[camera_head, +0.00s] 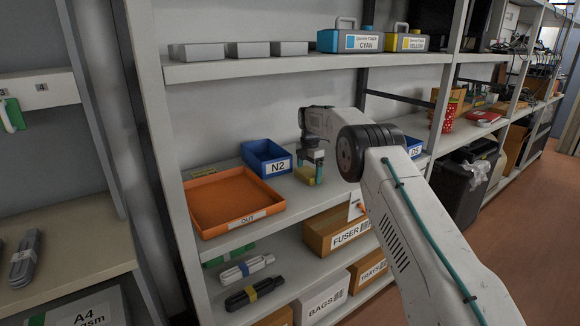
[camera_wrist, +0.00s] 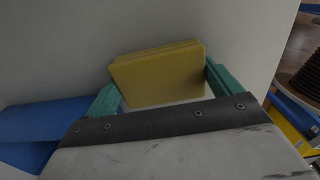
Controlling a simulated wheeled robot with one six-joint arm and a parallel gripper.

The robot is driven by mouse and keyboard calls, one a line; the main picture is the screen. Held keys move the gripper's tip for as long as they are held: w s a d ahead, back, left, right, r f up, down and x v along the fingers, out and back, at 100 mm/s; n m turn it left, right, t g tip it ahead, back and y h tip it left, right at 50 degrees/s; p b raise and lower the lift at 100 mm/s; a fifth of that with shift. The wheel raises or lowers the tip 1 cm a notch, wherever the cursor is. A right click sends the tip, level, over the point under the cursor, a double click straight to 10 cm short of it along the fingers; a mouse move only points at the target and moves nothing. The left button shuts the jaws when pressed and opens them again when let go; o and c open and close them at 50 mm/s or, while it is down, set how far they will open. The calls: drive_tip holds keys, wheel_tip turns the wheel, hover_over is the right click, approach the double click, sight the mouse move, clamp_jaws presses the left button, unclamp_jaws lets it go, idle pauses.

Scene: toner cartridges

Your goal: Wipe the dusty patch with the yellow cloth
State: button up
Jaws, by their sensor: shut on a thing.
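The yellow cloth (camera_wrist: 158,78) is a folded pad between the two green fingers of my gripper (camera_wrist: 163,86) in the wrist view. In the head view the cloth (camera_head: 305,174) is low over the middle shelf (camera_head: 290,208), just right of the blue N2 bin. My gripper (camera_head: 310,162) points down and is shut on it. I cannot tell whether the cloth touches the shelf. No dusty patch can be made out; my gripper and arm hide part of the shelf there.
An orange OUT tray (camera_head: 222,228) and the blue N2 bin (camera_head: 266,158) stand left of my gripper. A blue D5 bin (camera_head: 414,147) is to the right behind my arm. The upper shelf (camera_head: 250,67) holds grey boxes and the cyan and yellow toner cartridges.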

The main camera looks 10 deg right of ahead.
drive_tip(key=shift+d+r, duration=0.15)
wheel_tip(320, 180, up, 3)
drive_tip(key=shift+f, duration=0.15)
drive_tip(key=shift+r, duration=2.55)
drive_tip(key=shift+s, duration=0.1)
